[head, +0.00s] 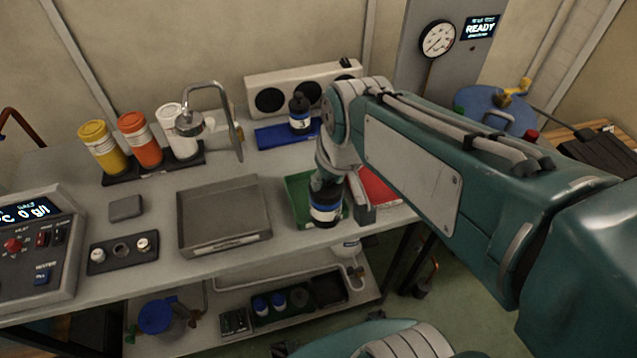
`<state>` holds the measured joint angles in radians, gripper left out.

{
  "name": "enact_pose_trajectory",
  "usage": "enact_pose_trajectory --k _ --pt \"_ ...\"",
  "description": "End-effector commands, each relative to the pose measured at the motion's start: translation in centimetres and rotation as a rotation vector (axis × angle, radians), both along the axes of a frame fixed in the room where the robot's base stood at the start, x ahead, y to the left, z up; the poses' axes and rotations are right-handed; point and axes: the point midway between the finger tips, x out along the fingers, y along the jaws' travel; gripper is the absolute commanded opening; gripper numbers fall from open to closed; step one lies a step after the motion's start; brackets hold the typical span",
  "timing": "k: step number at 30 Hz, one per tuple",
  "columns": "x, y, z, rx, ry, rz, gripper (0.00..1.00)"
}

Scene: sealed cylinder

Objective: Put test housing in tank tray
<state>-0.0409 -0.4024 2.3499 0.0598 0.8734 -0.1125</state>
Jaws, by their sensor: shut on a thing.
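A dark cylindrical housing (325,208) with a white and blue label band is upright in my gripper (340,192), over the front of the green tray (300,190). One finger shows at its right side; the other is mostly hidden. I cannot tell whether the housing touches the tray. A similar dark housing (300,121) stands on the blue tray (272,136) at the back. A red tray (378,186) lies right of the green one, partly hidden by my gripper. A large grey tray (262,233), empty, lies left of it. I cannot read which tray is the tank's.
A tap (218,88) rises behind the grey tray. Yellow, orange and white jars (132,136) stand in a rack at the back left. A control panel (40,250) is at left. A blue tank (490,104) stands at right, behind my arm.

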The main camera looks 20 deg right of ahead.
Motion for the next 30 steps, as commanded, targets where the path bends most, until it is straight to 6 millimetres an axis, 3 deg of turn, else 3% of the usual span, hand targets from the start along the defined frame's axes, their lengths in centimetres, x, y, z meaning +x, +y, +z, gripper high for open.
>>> enact_pose_trajectory --k 15,24,30 --pt "8.4 -1.5 -3.8 0.001 0.002 -0.001 0.0" --pt "11.9 -2.0 -8.1 0.001 0.003 -0.001 0.0" --pt "13.0 -2.1 -9.3 0.0 -0.001 -0.001 0.0"
